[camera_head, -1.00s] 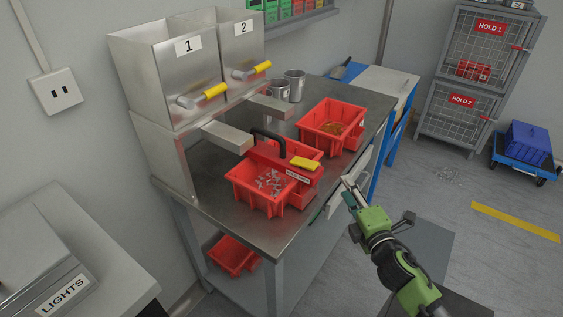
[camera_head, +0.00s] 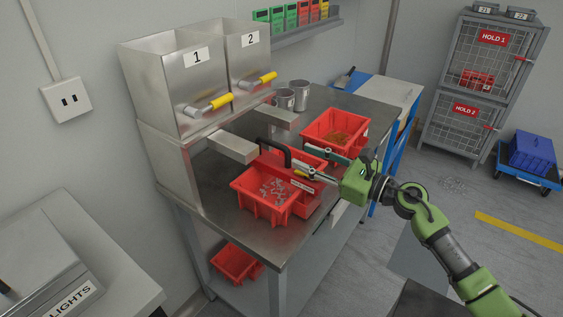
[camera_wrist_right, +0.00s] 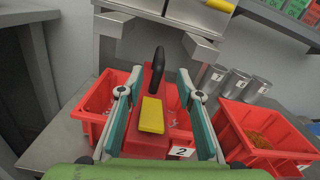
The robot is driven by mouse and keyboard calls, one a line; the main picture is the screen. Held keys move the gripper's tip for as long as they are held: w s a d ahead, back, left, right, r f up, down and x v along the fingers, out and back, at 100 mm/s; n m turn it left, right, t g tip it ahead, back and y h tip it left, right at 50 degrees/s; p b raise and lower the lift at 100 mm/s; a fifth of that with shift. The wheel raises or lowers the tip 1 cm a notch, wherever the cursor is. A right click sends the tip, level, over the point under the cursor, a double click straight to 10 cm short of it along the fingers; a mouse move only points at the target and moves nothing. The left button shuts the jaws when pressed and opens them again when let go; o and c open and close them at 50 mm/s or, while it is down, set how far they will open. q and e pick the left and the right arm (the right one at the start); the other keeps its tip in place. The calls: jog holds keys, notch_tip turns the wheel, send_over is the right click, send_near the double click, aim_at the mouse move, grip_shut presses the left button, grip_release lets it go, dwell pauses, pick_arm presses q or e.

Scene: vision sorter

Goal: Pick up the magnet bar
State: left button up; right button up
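The magnet bar (camera_head: 270,162) is a red bar with a black loop handle and a yellow block on top. It sits across the red bins on the steel bench, below the chutes. In the right wrist view the magnet bar (camera_wrist_right: 150,146) lies lengthwise between my fingers, its black handle standing up at the far end. My right gripper (camera_head: 306,162) is open, its teal fingers spread either side of the bar. In the right wrist view my right gripper (camera_wrist_right: 160,94) shows no grasp; whether a finger touches the bar I cannot tell. My left gripper is not in view.
A red bin with grey metal pieces (camera_head: 263,205) is at the bench front. A red bin with brownish contents (camera_head: 309,133) stands behind, right of the gripper in the wrist view. Metal cups (camera_head: 299,94) stand at the back. Two steel hoppers (camera_head: 165,90) with chutes overhang the bench.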

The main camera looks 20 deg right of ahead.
aim_at(288, 149)
jog(key=shift+w+a, duration=0.4)
jog(key=shift+w, duration=0.05)
jog(key=p+x, duration=0.1)
jog(key=x, duration=0.3)
jog(key=shift+w+a+r, duration=0.1)
jog(key=shift+w+a, duration=0.1)
jog(key=shift+w, duration=0.05)
jog(key=shift+w+a, duration=0.3)
jog(key=shift+w, duration=0.05)
grip_shut()
